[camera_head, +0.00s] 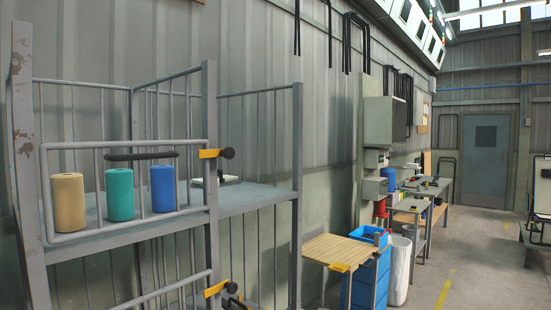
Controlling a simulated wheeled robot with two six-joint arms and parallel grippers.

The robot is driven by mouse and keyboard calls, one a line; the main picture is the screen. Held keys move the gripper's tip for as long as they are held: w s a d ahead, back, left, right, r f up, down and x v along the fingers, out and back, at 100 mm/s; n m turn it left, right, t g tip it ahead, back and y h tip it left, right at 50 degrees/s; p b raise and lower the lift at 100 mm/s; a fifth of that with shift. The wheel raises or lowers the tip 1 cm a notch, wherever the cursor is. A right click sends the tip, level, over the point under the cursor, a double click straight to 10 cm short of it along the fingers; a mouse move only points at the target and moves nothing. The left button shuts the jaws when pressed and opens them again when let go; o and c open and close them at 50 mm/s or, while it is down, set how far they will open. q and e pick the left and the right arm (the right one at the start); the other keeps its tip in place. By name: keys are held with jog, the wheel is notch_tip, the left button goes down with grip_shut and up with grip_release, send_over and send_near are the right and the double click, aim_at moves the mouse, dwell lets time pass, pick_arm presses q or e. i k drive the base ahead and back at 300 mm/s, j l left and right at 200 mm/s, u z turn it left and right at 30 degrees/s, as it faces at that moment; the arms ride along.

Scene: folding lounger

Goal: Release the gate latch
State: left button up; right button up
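A grey metal rack with barred sides stands at the left, with a barred gate (98,232) across the front of its upper shelf. A black padded handle (141,156) runs along the gate's top. A yellow latch (209,153) with a black knob (228,153) sits at the post (210,190) on the gate's right side. A similar lower yellow latch (214,289) shows below, beside a lower gate rail. Whether either latch is engaged is too small to tell. Neither of my grippers is in view.
Tan (68,202), teal (119,195) and blue (163,188) cylinders stand at shelf level by the gate. A wooden-topped table (340,248), blue crates (362,285) and a white bin (399,270) stand to the right.

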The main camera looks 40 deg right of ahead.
aim_at(228, 153)
jog(key=z, duration=0.8)
jog(key=i+l+z, duration=0.15)
jog(key=i+l, duration=0.1)
jog(key=l, duration=0.05)
